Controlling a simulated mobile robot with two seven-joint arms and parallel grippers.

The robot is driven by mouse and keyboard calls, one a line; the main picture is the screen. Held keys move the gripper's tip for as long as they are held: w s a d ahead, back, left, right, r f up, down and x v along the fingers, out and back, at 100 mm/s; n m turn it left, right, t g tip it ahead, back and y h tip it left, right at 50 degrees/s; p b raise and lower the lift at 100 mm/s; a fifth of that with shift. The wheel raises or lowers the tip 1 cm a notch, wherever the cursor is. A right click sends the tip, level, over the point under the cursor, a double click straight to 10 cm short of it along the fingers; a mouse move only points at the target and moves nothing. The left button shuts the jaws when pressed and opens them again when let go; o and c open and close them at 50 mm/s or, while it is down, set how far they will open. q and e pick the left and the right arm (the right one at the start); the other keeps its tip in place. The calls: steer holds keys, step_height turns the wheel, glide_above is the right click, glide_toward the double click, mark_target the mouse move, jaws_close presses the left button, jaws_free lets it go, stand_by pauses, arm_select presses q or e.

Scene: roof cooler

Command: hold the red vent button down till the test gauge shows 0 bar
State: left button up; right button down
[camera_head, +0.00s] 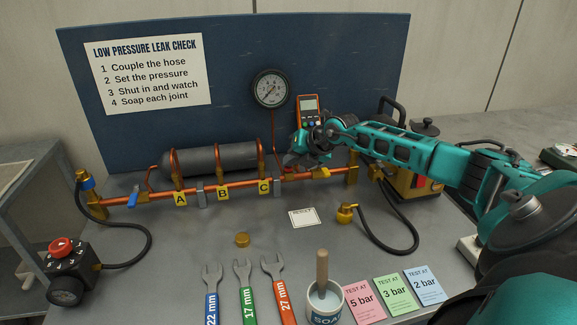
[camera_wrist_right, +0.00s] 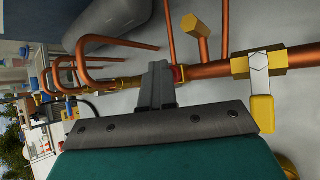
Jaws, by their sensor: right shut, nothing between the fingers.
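The test gauge (camera_head: 270,88) is a round white dial on the blue board; its needle is too small to read surely. In the right wrist view a small red part, seemingly the vent button (camera_wrist_right: 180,75), sits at the copper pipe (camera_wrist_right: 210,71). My right gripper (camera_head: 291,162) is shut and empty at the pipe, right of label C. In the wrist view its fingertips (camera_wrist_right: 160,70) are right beside the red part; I cannot tell whether they press it. In the head view the gripper hides this spot. My left gripper is not in view.
A grey cylinder (camera_head: 215,158) lies behind the pipe. A regulator with a red knob (camera_head: 60,247) stands at left. Three wrenches (camera_head: 244,290), a soap pot (camera_head: 325,302) and coloured cards (camera_head: 393,294) lie in front. A black hose (camera_head: 405,238) curves at right. The middle bench is mostly clear.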

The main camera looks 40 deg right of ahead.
steer(key=shift+r+p, duration=0.7)
steer(key=shift+r, duration=0.15)
step_height(320, 180, up, 5)
steer(key=p, duration=0.4)
steer(key=shift+r, duration=0.1)
stand_by(1.8)
